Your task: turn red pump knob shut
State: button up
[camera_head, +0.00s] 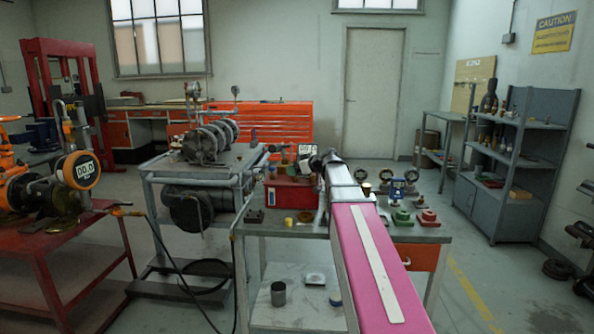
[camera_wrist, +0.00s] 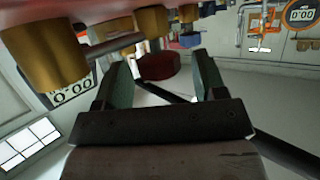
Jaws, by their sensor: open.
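A dark red round knob (camera_wrist: 158,66) shows in the wrist view, in the gap between my fingertips. It seems to lie at or just beyond the tips, and I see no finger touching it. My gripper (camera_wrist: 161,60) is open, with one finger on each side of the gap. In the head view my gripper (camera_head: 322,158) is a small dark shape at the far end of my pink and white arm, by the red pump box (camera_head: 290,192) on the workbench. The knob cannot be made out clearly in the head view, where the gripper and small fittings crowd together.
Brass fittings (camera_wrist: 45,55) run close above my left finger in the wrist view. A white gauge (camera_head: 305,150) stands above the pump box. Green (camera_head: 401,216) and red (camera_head: 428,217) valve parts sit on the bench's right side. A cart with machinery (camera_head: 205,145) stands left.

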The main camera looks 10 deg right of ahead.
jog(key=c, duration=0.9)
jog(key=shift+a+m+h, duration=0.1)
jog(key=shift+m+h, duration=0.2)
jog(key=shift+s+a+m+t+h, duration=0.1)
jog(key=shift+s+m+t+h, duration=0.05)
jog(key=shift+m+t+h, duration=0.8)
jog(key=m+t+h, duration=0.1)
jog(key=m+h, duration=0.2)
jog(key=shift+a+h, duration=0.1)
jog(key=shift+h, duration=0.25)
jog(key=shift+a+m+h, duration=0.15)
jog(key=shift+m+h, duration=2)
jog(key=shift+h, duration=0.25)
jog(key=shift+m+g+h, duration=0.25)
jog(key=shift+m+h, duration=0.55)
jog(key=shift+h, duration=0.1)
jog(key=shift+f+m+h, duration=0.1)
jog(key=shift+m+h, duration=0.4)
